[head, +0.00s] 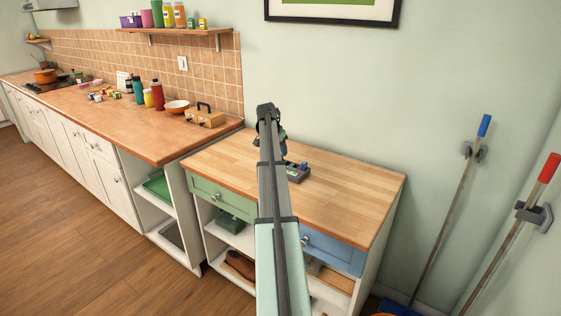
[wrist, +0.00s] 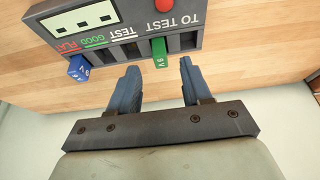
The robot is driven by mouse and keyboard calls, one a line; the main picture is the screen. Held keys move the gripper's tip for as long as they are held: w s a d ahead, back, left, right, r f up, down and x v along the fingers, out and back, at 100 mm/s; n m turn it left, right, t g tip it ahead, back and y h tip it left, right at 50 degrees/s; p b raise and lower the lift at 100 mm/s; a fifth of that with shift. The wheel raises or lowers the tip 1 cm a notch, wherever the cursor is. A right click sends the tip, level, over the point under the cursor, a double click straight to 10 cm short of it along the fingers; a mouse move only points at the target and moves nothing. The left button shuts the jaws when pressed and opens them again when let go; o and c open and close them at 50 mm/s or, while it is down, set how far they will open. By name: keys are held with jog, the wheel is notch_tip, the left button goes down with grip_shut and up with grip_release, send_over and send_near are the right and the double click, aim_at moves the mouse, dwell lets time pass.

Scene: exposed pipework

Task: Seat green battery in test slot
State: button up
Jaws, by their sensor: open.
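In the wrist view the green battery (wrist: 159,50) stands in the "TO TEST" bay of the grey tester (wrist: 140,14), which appears upside down. The test slot (wrist: 131,50), beside it to the left, looks dark and empty. My gripper (wrist: 159,68) is open and holds nothing. Its two blue fingers lie to the left and right of the green battery, with a gap on both sides. In the head view the tester (head: 298,174) sits on the small wooden-topped cabinet, partly hidden by my arm; the green battery cannot be made out there.
A blue battery (wrist: 78,69) stands in the "FLAT" bay. The tester has a red button (wrist: 165,5) and a pale display (wrist: 80,18). The wooden cabinet top (head: 350,190) is clear right of the tester. A wall stands behind it.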

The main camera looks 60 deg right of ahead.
jog(key=x, duration=0.3)
jog(key=shift+w+f, duration=0.1)
jog(key=shift+f, duration=0.1)
grip_shut()
